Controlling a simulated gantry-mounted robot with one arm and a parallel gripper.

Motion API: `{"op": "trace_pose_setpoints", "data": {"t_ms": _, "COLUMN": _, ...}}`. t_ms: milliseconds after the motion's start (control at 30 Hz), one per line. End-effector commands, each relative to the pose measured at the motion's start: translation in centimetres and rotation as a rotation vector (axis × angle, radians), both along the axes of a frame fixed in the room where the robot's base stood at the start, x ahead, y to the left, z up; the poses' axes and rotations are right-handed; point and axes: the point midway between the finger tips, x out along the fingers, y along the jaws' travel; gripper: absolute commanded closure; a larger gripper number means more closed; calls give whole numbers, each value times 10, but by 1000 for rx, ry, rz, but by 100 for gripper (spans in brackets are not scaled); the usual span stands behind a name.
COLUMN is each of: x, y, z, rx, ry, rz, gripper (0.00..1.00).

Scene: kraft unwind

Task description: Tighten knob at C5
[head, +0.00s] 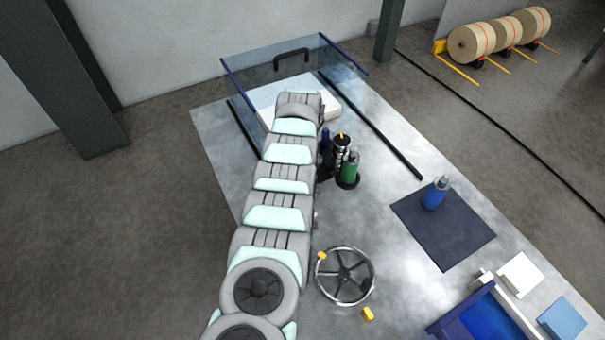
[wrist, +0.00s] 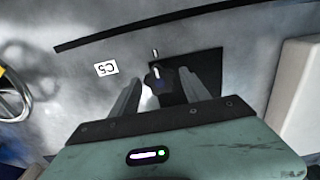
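The C5 label (wrist: 105,68) is a white tag with dark text, upside down in the wrist view. Just right of it, a small dark knob (wrist: 158,82) with a pale line on top stands at the left edge of a black plate (wrist: 205,70). A short pale tick lies just beyond the knob. My gripper (wrist: 170,82) has its two grey fingers apart, one on each side of the knob, with gaps visible. I cannot tell how near the fingertips are to the knob's height. In the head view my arm hides the knob, the label and my gripper.
A clear blue-framed guard with a black handle (head: 291,56) stands at the table's far end. Green (head: 350,168) and blue (head: 435,193) bottles, a spoked handwheel (head: 345,276) and a yellow block (head: 368,314) are on the table. A pale block (wrist: 298,95) is right of my gripper.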

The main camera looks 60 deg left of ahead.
Motion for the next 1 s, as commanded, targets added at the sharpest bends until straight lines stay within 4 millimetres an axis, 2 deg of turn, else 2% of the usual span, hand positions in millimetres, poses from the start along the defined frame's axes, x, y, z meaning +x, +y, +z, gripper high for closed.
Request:
{"op": "trace_pose_setpoints", "data": {"t_ms": 133, "x": 0, "y": -1, "z": -1, "rx": -1, "ry": 1, "rz": 0, "gripper": 33}}
{"op": "trace_pose_setpoints", "data": {"t_ms": 367, "x": -1, "y": -1, "z": -2, "rx": -2, "ry": 2, "rz": 0, "gripper": 33}}
{"op": "trace_pose_setpoints", "data": {"t_ms": 467, "x": 0, "y": -1, "z": 5, "rx": -1, "ry": 1, "rz": 0, "gripper": 33}}
{"op": "trace_pose_setpoints", "data": {"t_ms": 833, "x": 0, "y": 0, "z": 75, "rx": 2, "ry": 0, "rz": 1, "gripper": 33}}
{"op": "trace_pose_setpoints", "data": {"t_ms": 1000, "x": 0, "y": -1, "z": 97, "rx": -1, "ry": 1, "rz": 0, "gripper": 33}}
